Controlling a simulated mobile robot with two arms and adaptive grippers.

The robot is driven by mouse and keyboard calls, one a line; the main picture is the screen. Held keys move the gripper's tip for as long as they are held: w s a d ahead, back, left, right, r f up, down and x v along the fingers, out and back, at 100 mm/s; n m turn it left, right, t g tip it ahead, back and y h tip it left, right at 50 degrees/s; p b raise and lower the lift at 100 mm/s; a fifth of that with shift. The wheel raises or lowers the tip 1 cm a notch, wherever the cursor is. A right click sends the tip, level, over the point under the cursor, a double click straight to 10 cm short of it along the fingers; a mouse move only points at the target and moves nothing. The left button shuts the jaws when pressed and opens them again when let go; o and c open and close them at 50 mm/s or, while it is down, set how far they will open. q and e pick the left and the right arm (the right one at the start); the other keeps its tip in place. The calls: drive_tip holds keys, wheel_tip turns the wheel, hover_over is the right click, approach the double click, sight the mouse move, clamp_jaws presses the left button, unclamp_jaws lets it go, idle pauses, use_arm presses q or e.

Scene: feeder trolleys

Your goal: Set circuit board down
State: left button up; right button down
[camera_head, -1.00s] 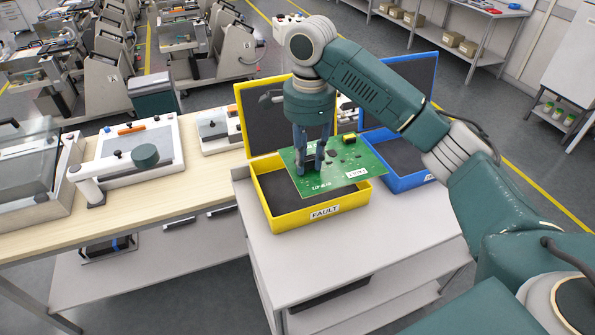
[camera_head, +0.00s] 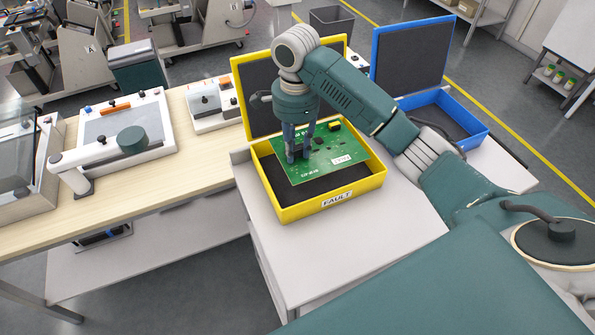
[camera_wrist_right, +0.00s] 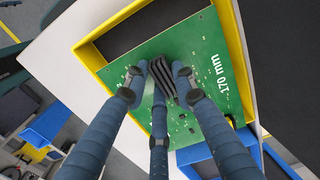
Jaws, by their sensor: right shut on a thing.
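A green circuit board (camera_head: 326,163) with dark chips, a yellow part and a white label is over the open yellow FAULT box (camera_head: 323,204). My right gripper (camera_head: 298,157) points down and is shut on the board near its left part. In the right wrist view, the gripper's fingers (camera_wrist_right: 160,80) meet at a dark ribbed part on the board (camera_wrist_right: 205,45). The board lies within or just above the box rim, slightly turned; I cannot tell whether it touches the dark lining. My left gripper is not in view.
A blue open box (camera_head: 443,112) stands to the right of the yellow box, partly behind my right arm. The yellow lid (camera_head: 262,95) stands up behind. A wooden bench (camera_head: 190,165) with white fixtures is at left. The white trolley top is clear in front.

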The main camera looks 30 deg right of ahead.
sight(297, 157)
wheel_tip(297, 157, down, 4)
drive_tip(key=shift+f+p, duration=0.1)
drive_tip(key=shift+p, duration=0.5)
drive_tip(key=shift+f, duration=0.25)
wheel_tip(297, 157, down, 3)
drive_tip(key=shift+f+p, duration=0.2)
drive_tip(key=shift+p, duration=0.35)
drive_tip(key=shift+f, duration=0.45)
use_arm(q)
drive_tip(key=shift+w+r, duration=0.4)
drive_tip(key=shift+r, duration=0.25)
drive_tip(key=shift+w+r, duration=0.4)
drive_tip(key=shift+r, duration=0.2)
use_arm(e)
drive_tip(key=c, duration=1.4)
unclamp_jaws()
drive_tip(key=shift+r, duration=0.1)
